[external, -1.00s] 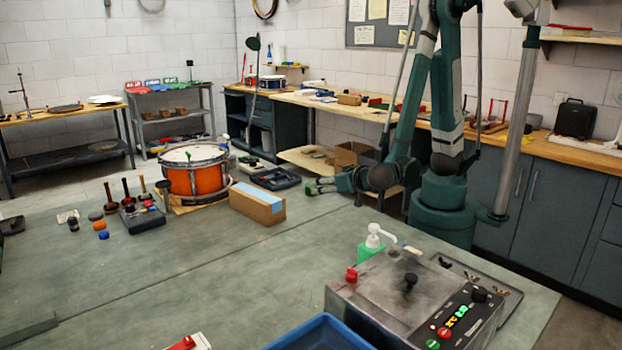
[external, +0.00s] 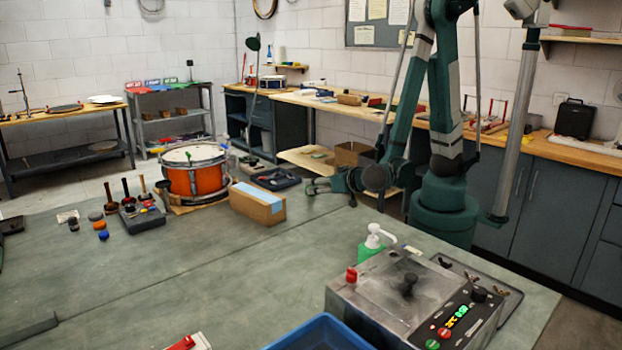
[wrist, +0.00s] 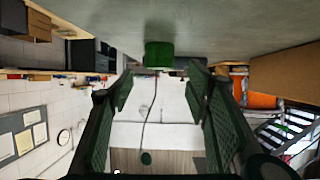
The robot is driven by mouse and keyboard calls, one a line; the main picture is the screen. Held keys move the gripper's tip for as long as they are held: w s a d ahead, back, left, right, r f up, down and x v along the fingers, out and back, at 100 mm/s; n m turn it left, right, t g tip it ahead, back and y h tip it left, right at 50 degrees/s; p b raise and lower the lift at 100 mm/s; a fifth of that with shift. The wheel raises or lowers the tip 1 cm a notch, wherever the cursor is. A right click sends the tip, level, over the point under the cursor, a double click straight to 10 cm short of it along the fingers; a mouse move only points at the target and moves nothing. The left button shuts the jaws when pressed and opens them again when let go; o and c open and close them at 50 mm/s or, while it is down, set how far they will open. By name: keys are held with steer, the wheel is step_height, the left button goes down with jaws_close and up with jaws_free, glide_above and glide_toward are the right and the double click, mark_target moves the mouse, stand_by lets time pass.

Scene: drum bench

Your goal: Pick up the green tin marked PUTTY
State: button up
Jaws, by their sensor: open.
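A green tin (wrist: 159,55) stands out in the wrist view, at the top middle against the grey bench surface; this view appears upside down. No marking is legible on it. My gripper (wrist: 160,88) is open, with one dark green finger on each side of the picture. The tin appears beyond the fingertips, roughly centred between them, and nothing is held. In the external view my gripper (external: 313,187) is low at the bench's far edge, right of the cardboard box. I cannot make out the tin in that view.
The cardboard box (external: 257,203) and an orange drum (external: 193,180) stand left of my gripper. A green pump bottle (external: 371,248), a metal control box (external: 400,290) and a blue tray (external: 322,335) are nearer the camera. The middle of the bench (external: 200,270) is clear.

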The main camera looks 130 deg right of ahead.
steer(key=shift+b+x, duration=0.55)
steer(key=shift+x, duration=1.9)
steer(key=shift+f, duration=0.1)
steer(key=shift+c, duration=0.5)
steer(key=c, duration=0.9)
